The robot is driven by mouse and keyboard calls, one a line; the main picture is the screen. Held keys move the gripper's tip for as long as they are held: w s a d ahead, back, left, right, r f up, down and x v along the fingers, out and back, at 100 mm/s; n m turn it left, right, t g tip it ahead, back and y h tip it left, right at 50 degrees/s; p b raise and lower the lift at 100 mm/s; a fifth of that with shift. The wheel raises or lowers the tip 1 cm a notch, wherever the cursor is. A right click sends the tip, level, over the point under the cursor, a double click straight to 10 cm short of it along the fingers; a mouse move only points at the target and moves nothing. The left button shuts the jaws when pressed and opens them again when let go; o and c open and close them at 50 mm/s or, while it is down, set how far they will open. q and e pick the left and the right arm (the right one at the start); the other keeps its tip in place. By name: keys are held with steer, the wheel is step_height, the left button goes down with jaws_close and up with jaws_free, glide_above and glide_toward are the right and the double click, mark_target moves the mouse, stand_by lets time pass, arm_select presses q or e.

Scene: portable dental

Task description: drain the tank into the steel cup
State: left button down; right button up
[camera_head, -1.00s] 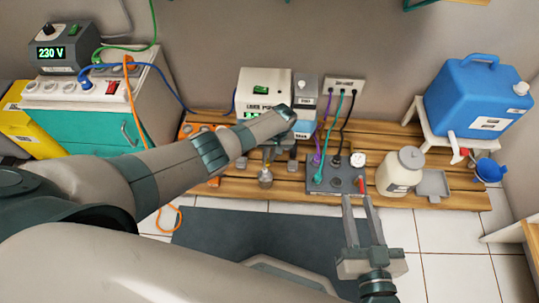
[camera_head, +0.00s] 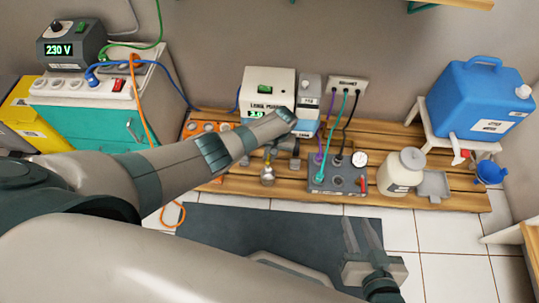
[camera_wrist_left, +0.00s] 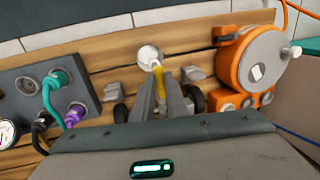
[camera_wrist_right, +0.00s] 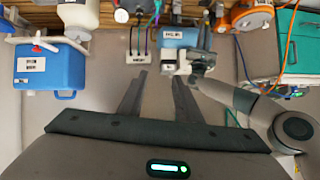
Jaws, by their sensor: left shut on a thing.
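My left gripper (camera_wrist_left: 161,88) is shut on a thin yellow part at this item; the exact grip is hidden. A blue labelled body (camera_wrist_right: 180,39) is partly hidden behind my left gripper in the head view. A large blue jug (camera_head: 480,98) stands on a white stand at the right. I cannot tell which is the tank. My right gripper (camera_head: 360,222) is open and empty above the dark mat.
The pump box (camera_head: 268,95) stands on the wooden slatted bench (camera_head: 455,198). A grey connector box (camera_head: 336,178) with cables and a gauge is right of the cup. A cream jar (camera_head: 401,171) and an orange unit (camera_wrist_left: 250,60) are nearby. The dark mat (camera_head: 225,228) is clear.

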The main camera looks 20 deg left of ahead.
arm_select(q)
steer(key=c, duration=1.8)
jaws_free()
steer(key=shift+o, duration=0.2)
steer(key=shift+r, duration=0.15)
arm_select(e)
steer(key=shift+s, duration=0.1)
